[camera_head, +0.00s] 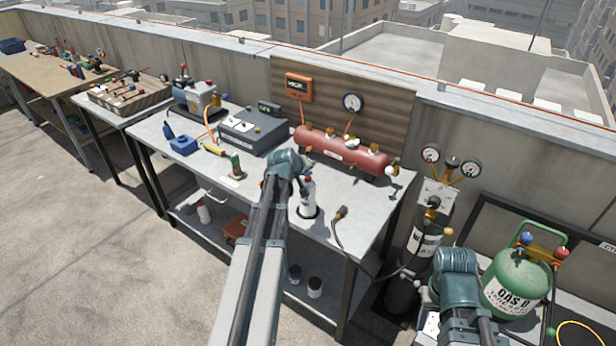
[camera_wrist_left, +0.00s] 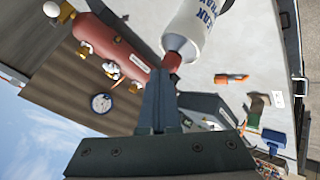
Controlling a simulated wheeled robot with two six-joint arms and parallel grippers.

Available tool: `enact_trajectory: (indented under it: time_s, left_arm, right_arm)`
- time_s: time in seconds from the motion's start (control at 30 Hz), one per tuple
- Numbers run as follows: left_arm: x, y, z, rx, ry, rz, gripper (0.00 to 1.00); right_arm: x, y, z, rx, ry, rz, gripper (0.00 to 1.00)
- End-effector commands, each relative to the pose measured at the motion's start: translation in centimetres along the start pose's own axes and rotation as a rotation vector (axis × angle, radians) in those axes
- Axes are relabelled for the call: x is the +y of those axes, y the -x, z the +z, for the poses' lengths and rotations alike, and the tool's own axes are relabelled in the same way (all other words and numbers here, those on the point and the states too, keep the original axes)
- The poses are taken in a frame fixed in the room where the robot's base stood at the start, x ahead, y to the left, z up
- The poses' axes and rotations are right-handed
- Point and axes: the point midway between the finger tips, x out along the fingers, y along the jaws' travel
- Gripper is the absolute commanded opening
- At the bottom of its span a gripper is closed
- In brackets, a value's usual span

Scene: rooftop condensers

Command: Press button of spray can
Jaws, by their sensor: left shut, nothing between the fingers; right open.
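The spray can (camera_head: 308,203) is white with dark lettering and stands upright near the front edge of the grey workbench (camera_head: 262,202). It also shows in the left wrist view (camera_wrist_left: 203,28), where its red top (camera_wrist_left: 173,62) points toward my fingers. My left gripper (camera_wrist_left: 160,77) is shut and empty, with its fingertips right at the red top. I cannot tell whether they touch it. In the head view the left gripper (camera_head: 300,182) is beside the can's top and partly hides it. My right gripper (camera_head: 450,302) is low at the right, with its fingers mostly hidden; it is open.
A red tank (camera_head: 340,152) lies behind the can. A grey box (camera_head: 252,130) and a yellow-handled tool (camera_head: 214,150) are to the left. A gas cylinder (camera_head: 425,235) and a green tank (camera_head: 513,288) stand at the right.

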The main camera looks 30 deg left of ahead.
Motion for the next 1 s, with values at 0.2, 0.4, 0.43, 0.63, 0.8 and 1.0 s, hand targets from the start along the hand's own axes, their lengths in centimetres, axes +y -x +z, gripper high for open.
enact_trajectory:
  time_s: [0.2, 0.4, 0.43, 0.63, 0.8, 1.0]
  left_arm:
    - [0.0, 0.0, 0.0, -0.001, 0.0, 0.0, 0.0]
    - [0.4, 0.5, -0.3, -0.001, 0.0, 0.0, 0.0]
    - [0.5, 0.6, -0.4, -0.001, 0.0, 0.0, 0.0]
    - [1.0, 1.3, -0.9, -0.001, 0.0, 0.0, 0.0]
    - [1.0, 1.3, -0.9, -0.001, 0.0, 0.0, 0.0]
    - [1.0, 1.3, -1.0, 0.0, 0.0, 0.0, 0.0]
  right_arm:
    - [0.0, 0.1, 0.0, 0.0, 0.0, 0.0, 0.5]
    - [0.1, 0.7, 0.0, 0.0, 0.0, 0.0, 0.5]
    - [0.1, 0.9, 0.1, 0.0, 0.0, 0.0, 0.5]
    - [0.2, 1.9, 0.1, 0.0, 0.0, 0.0, 0.5]
    - [0.2, 1.9, 0.1, 0.0, 0.0, 0.0, 0.5]
    - [0.2, 1.9, 0.1, 0.0, 0.0, 0.0, 0.5]
